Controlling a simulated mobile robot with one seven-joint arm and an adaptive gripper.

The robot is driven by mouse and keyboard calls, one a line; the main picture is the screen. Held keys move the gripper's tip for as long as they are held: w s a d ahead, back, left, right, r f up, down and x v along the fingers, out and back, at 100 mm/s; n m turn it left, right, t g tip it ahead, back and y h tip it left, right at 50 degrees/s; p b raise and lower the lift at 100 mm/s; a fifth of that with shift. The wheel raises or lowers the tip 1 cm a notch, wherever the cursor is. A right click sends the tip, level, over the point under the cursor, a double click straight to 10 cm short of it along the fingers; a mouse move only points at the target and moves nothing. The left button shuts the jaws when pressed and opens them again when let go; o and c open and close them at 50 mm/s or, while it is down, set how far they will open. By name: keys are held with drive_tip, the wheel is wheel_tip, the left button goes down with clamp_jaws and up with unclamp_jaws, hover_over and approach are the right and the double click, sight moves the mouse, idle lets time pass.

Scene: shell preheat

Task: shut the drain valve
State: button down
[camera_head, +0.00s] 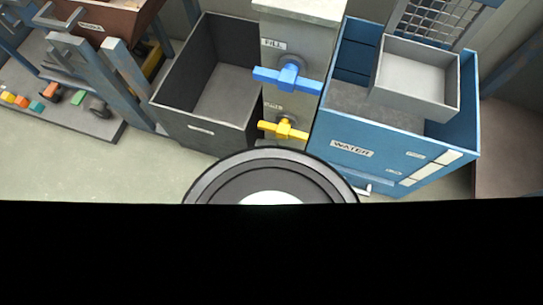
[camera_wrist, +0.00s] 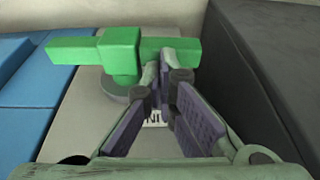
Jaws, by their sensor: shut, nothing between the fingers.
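The drain valve (camera_head: 284,129) is the lower, yellow handle on the pale column in the head view, below a small label that is hard to read. Its bar lies crosswise. In the wrist view a handle, the drain valve by its place beside the label, shows green (camera_wrist: 120,52), with its bar crosswise and a round hub behind. My gripper (camera_wrist: 165,75) is shut and empty, its fingertips at the right half of the bar. Whether they touch it I cannot tell. My gripper is not seen in the head view.
A blue fill valve (camera_head: 288,75) sits above the yellow one on the column (camera_head: 318,45). A dark open bin (camera_head: 200,133) stands at left, a blue WATER tank (camera_head: 340,167) at right with a grey tray (camera_head: 413,96) on it. A workbench (camera_head: 60,120) is far left.

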drive_tip(key=shift+a+f+b, duration=0.15)
drive_tip(key=shift+f+b, duration=0.45)
drive_tip(key=shift+f, duration=0.05)
drive_tip(key=shift+r, duration=0.1)
